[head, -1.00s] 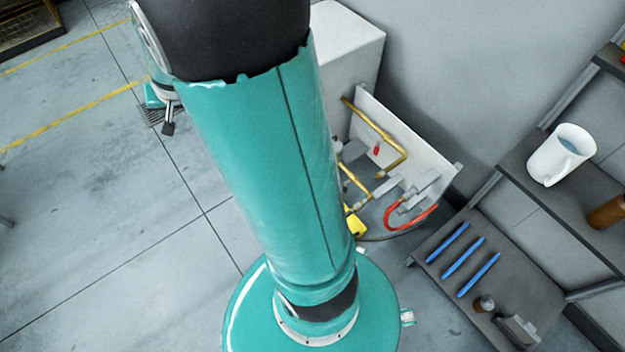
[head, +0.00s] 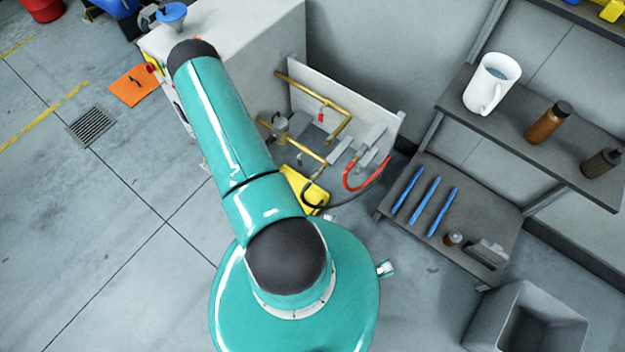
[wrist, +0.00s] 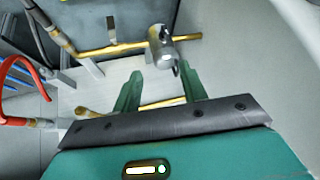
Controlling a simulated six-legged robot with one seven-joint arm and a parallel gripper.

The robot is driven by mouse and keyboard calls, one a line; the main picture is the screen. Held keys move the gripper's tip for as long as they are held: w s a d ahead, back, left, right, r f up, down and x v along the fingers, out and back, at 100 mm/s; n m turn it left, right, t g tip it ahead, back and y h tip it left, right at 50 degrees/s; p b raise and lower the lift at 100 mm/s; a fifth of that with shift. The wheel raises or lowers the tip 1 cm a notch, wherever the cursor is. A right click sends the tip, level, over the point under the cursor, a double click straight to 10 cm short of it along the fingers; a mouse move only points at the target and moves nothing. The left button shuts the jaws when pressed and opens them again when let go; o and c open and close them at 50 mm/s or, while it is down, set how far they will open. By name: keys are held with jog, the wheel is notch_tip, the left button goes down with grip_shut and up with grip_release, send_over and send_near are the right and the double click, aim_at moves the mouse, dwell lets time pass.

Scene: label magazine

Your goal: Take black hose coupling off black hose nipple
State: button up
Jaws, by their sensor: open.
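In the wrist view a dark hose (wrist: 36,14) comes down from the top left to a grey coupling (wrist: 59,36). The coupling meets the left end of a brass pipe (wrist: 95,49), where the black hose nipple appears to be; the joint is small and unclear. In the head view the black hose (head: 345,203) loops below the red hose; its coupling cannot be made out. My gripper (wrist: 160,88) is open and empty, fingers apart. It is below and right of the coupling, with a grey metal cylinder (wrist: 161,47) beyond the fingertips. The gripper is hidden in the head view.
A red hose (head: 362,184) lies near the coupling and shows at the wrist view's left. A second brass pipe (wrist: 165,104) runs behind the fingers. A white panel (head: 370,108) stands behind the pipes. A shelf (head: 460,205) with blue sticks stands at right.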

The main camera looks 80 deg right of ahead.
jog(key=s+f+m+g, duration=0.1)
jog(key=s+f+g, duration=0.1)
jog(key=s+f, duration=0.65)
jog(key=m+g, duration=0.2)
send_over(306, 186)
jog(key=shift+h, duration=0.4)
jog(key=f, duration=0.5)
jog(key=shift+w+a+f, duration=0.15)
jog(key=shift+a, duration=0.25)
jog(key=shift+x, duration=4.5)
jog(key=shift+w, duration=0.15)
grip_shut()
jog(key=shift+w+a, duration=0.4)
jog(key=shift+a, duration=0.55)
jog(key=shift+w+a, duration=0.4)
jog(key=shift+a, duration=0.5)
jog(key=shift+w+a, duration=0.4)
jog(key=shift+a, duration=0.55)
